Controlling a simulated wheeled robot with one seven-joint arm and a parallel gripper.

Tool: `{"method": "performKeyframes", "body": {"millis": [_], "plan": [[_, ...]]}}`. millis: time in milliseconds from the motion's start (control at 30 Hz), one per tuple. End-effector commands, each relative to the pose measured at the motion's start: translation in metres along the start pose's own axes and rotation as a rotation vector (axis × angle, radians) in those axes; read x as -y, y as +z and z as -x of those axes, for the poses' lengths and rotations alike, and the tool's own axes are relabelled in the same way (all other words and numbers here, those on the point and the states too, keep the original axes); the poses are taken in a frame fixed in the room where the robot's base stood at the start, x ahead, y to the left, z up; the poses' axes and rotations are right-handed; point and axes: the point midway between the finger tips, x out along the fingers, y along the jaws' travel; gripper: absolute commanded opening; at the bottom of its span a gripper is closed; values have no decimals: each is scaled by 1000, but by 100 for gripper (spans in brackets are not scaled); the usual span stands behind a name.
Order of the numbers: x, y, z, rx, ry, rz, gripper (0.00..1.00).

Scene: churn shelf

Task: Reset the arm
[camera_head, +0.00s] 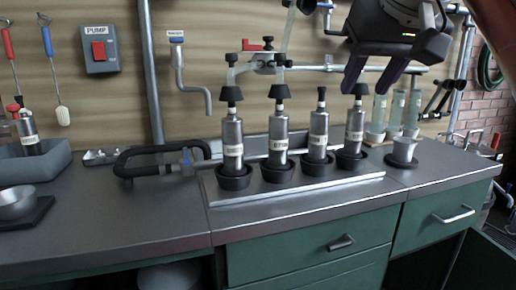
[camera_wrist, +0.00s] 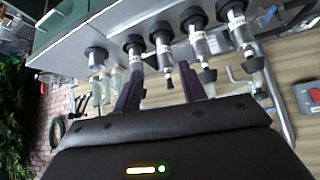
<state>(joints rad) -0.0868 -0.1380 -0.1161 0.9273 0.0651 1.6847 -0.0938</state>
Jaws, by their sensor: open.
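My gripper (camera_head: 367,78) is at the top right in the head view, above the counter and above the row of metal cylinders. Its two dark purple fingers are apart with nothing between them. In the wrist view the fingers (camera_wrist: 161,92) also show spread, pointing toward the cylinders and the counter. Several labelled metal cylinders (camera_head: 279,135) stand upright in black round cups on a metal tray (camera_head: 300,190). The two left ones have wide black caps joined to tubes.
A grey bin (camera_head: 35,165) with a bottle and a metal bowl (camera_head: 17,203) are at the left. A black hose (camera_head: 125,165) lies left of the tray. Pipes and a pump switch (camera_head: 99,49) are on the wall. Clear tubes (camera_head: 397,108) stand at the right. The front counter is clear.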

Motion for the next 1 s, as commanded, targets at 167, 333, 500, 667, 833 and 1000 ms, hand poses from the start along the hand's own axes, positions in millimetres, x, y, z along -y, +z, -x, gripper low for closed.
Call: {"method": "performKeyframes", "body": {"millis": [167, 333, 500, 667, 833, 1000], "plan": [[-1, 9, -10, 12, -1, -8, 42], [-2, 21, -23, 23, -2, -17, 42], [-2, 40, -42, 39, -2, -29, 42], [-2, 72, -70, 61, 1, -44, 42], [2, 134, -117, 96, 10, -58, 42], [7, 217, -170, 131, 27, -69, 42]]}}
